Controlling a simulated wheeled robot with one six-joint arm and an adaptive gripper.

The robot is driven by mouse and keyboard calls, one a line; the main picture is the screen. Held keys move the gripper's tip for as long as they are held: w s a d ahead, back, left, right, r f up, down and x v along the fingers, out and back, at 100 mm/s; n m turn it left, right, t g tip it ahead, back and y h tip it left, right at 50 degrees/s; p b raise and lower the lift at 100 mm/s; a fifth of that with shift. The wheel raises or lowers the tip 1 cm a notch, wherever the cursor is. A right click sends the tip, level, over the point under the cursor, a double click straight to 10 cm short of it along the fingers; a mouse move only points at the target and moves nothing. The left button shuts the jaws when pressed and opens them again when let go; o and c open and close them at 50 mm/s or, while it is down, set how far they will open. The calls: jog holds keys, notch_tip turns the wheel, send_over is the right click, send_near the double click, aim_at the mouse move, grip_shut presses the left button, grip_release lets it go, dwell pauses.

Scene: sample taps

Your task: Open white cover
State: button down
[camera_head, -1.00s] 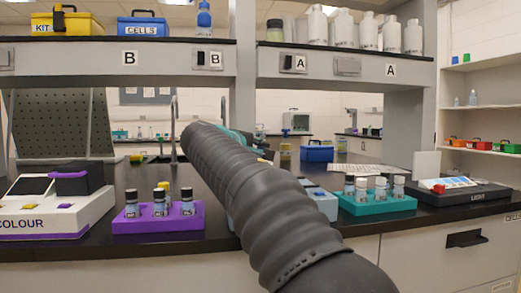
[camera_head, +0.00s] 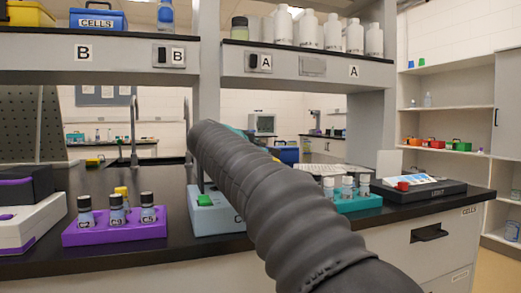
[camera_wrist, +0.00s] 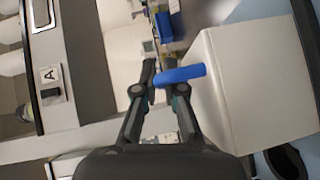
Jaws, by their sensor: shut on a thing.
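In the wrist view my gripper (camera_wrist: 165,77) is shut on a blue handle bar (camera_wrist: 194,73). The bar runs across the fingertips toward the white cover (camera_wrist: 240,90), a large pale panel with rounded edges at the right. Whether bar and cover join is hard to see, and so is how far the cover is raised. In the head view my dark arm hides the gripper and the handle. A pale blue-grey instrument (camera_head: 218,222) with a green button (camera_head: 205,200) shows partly behind the arm.
A purple rack (camera_head: 115,232) with several vials stands left of the instrument. A teal rack (camera_head: 360,203) and a black LIGHT device (camera_head: 440,190) stand to the right. A shelf (camera_head: 300,67) with bottles hangs above the black bench.

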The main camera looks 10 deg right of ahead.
jog(key=c, duration=1.5)
grip_release()
jog(key=shift+d, duration=0.1)
jog(key=v, duration=1.2)
